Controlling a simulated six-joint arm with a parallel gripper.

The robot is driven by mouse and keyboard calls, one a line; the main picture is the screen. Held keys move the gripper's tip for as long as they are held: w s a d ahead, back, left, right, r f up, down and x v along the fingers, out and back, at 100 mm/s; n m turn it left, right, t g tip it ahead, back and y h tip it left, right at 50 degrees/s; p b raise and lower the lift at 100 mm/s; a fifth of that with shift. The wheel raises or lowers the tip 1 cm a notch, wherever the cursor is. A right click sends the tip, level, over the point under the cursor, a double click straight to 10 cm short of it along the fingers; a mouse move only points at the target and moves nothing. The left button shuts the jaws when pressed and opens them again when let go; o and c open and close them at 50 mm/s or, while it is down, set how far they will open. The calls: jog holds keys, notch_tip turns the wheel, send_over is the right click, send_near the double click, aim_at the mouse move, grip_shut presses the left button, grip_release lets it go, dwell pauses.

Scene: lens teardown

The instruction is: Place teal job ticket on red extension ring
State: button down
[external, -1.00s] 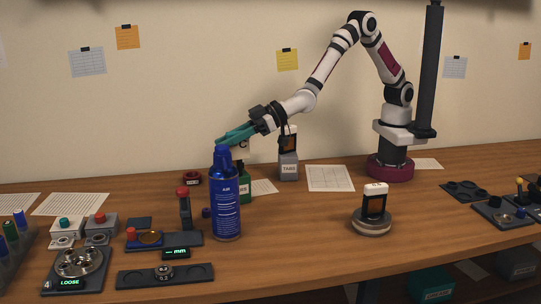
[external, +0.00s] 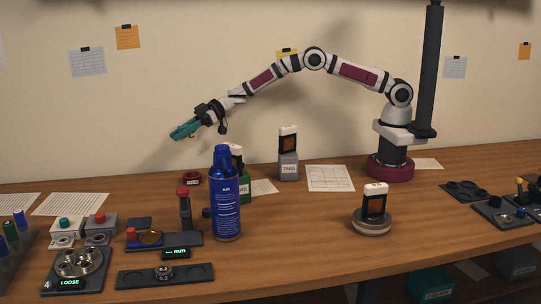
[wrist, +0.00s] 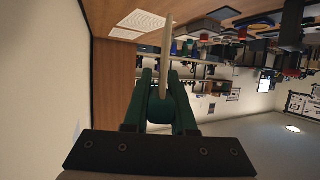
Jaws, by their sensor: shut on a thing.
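My gripper (external: 187,129) is raised above the back left of the bench, pointing left and down. In the wrist view my gripper (wrist: 166,85) is shut on a thin flat card, the teal job ticket (wrist: 166,45), seen edge-on with a pale edge. Its face is not shown there; teal shows at the gripper tip in the external view. The red extension ring (external: 192,179) is a small dark red ring on the bench, below the gripper and apart from it.
A tall blue air can (external: 226,205) stands in front, to the ring's right, partly hiding a green block (external: 245,184). A grey TABS block (external: 288,166) bears a framed tab. A red-topped post (external: 184,208) stands in front of the ring. Paper sheets (external: 330,178) lie on the bench.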

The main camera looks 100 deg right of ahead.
aim_at(188, 137)
notch_tip(188, 137, down, 9)
jog(key=shift+f, duration=0.15)
jog(key=shift+f, duration=0.1)
jog(key=c, duration=0.7)
grip_release()
jog(key=shift+c, duration=0.2)
jog(key=shift+s+d, duration=0.1)
jog(key=v, duration=0.2)
jog(key=shift+s+d+r, duration=0.15)
jog(key=shift+s+r, duration=0.15)
notch_tip(188, 137, up, 7)
jog(key=shift+r, duration=0.1)
